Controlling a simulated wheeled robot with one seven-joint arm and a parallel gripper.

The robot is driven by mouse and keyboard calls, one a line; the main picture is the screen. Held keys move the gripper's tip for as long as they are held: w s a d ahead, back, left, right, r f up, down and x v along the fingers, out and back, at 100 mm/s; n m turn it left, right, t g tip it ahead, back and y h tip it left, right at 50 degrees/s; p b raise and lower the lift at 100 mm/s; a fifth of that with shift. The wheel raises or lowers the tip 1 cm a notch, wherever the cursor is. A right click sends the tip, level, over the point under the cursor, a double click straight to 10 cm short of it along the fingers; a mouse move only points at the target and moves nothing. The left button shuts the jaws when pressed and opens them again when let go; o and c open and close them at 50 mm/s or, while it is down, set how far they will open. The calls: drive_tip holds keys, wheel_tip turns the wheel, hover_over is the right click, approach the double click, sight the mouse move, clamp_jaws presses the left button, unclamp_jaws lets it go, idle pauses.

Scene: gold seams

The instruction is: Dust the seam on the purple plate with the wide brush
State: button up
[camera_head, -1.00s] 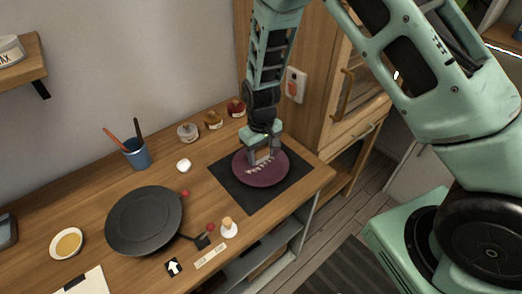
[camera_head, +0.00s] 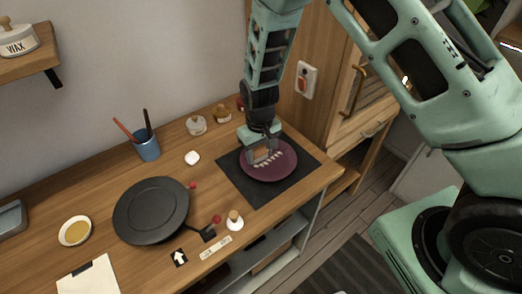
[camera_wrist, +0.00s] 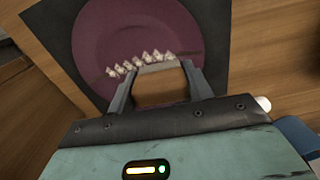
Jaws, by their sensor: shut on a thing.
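The purple plate (camera_head: 286,170) lies on a black mat (camera_head: 252,192) near the right end of the bench. A row of pale, jagged marks (camera_head: 268,160) crosses its middle, which I take for the seam; it also shows in the wrist view (camera_wrist: 139,62). My gripper (camera_head: 259,154) points down over the left part of the plate. It is shut on a wide, wood-coloured piece, the wide brush (camera_wrist: 160,90). The brush's pale far edge is close beside the marks in the wrist view. Its bristles are hidden, so I cannot tell whether they touch the plate.
A black round turntable (camera_head: 150,210) stands left of the mat. A blue cup (camera_head: 146,147) holds two handles. Small jars (camera_head: 196,125) stand along the wall. A white bowl (camera_head: 75,231) is far left. A tall wooden cabinet (camera_head: 325,110) rises just behind the mat.

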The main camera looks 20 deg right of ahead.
drive_tip(key=shift+f+b, duration=0.6)
drive_tip(key=shift+f, duration=0.25)
drive_tip(key=shift+s+r, duration=0.1)
drive_tip(key=shift+s, duration=0.05)
